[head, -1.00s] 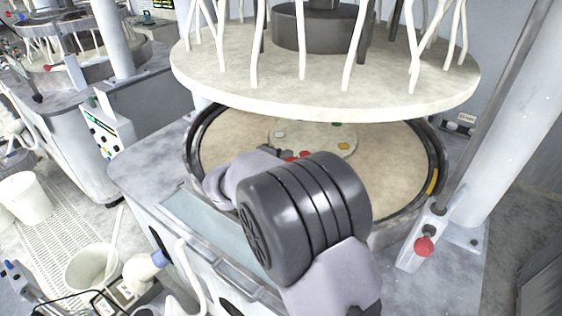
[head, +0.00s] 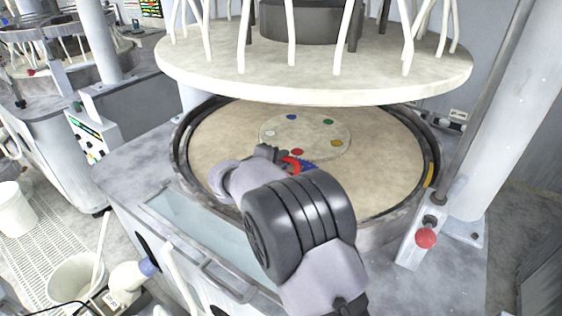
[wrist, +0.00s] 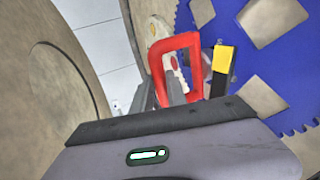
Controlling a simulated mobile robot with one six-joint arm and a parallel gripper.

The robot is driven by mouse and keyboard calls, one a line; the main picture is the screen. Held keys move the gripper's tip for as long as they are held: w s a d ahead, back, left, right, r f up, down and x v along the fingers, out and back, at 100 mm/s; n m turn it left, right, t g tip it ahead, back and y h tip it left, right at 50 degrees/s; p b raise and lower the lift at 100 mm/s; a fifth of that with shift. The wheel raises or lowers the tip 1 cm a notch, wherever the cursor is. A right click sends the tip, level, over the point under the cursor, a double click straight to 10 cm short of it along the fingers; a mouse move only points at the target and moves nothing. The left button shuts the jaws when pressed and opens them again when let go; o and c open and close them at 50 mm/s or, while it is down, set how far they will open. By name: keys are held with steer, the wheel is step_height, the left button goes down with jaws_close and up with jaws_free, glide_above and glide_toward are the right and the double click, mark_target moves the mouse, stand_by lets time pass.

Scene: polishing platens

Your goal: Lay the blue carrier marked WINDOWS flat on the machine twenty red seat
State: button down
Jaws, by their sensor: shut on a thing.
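My gripper (head: 272,158) is shut on the red handle (head: 291,164) of the blue carrier (head: 309,168), above the near part of the tan platen. In the wrist view the gripper (wrist: 183,88) holds the red handle (wrist: 180,42), and the carrier (wrist: 270,75) shows a toothed edge and several diamond-shaped windows. A yellow and black tab (wrist: 222,62) stands beside the handle. The carrier's marking is not readable. In the head view my arm hides most of the carrier. The red spot (head: 297,152) on the platen's round centre plate (head: 305,137) lies just beyond the gripper.
The platen (head: 230,135) sits inside a dark raised rim (head: 180,150). A large pale upper plate (head: 310,85) with white hoses hangs low over it. A white column (head: 500,110) and a red knob (head: 426,238) stand at the right. Blue, green, yellow and white spots mark the centre plate.

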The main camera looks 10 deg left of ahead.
steer(key=shift+s+d+f, duration=0.1)
steer(key=shift+f, duration=0.15)
stand_by(0.3)
steer(key=c, duration=1.3)
jaws_free()
steer(key=shift+o, duration=0.2)
steer(key=shift+f, duration=0.1)
steer(key=v, duration=1.7)
steer(key=s+d+f+m+g+h+b, duration=0.15)
steer(key=s+d+m+g, duration=0.25)
steer(key=d, duration=0.9)
steer(key=s+d+m+g+b, duration=0.3)
steer(key=d+m, duration=0.2)
steer(key=d, duration=0.8)
steer(key=s+d+f+m+y+b, duration=0.2)
steer(key=s+m, duration=0.3)
steer(key=s, duration=0.4)
steer(key=s+d+f+m+y+b, duration=0.3)
steer(key=s+f+m+y+b, duration=0.1)
steer(key=s, duration=0.6)
steer(key=shift+d+m+y, duration=0.3)
steer(key=shift+m+y, duration=0.3)
steer(key=shift+y, duration=0.05)
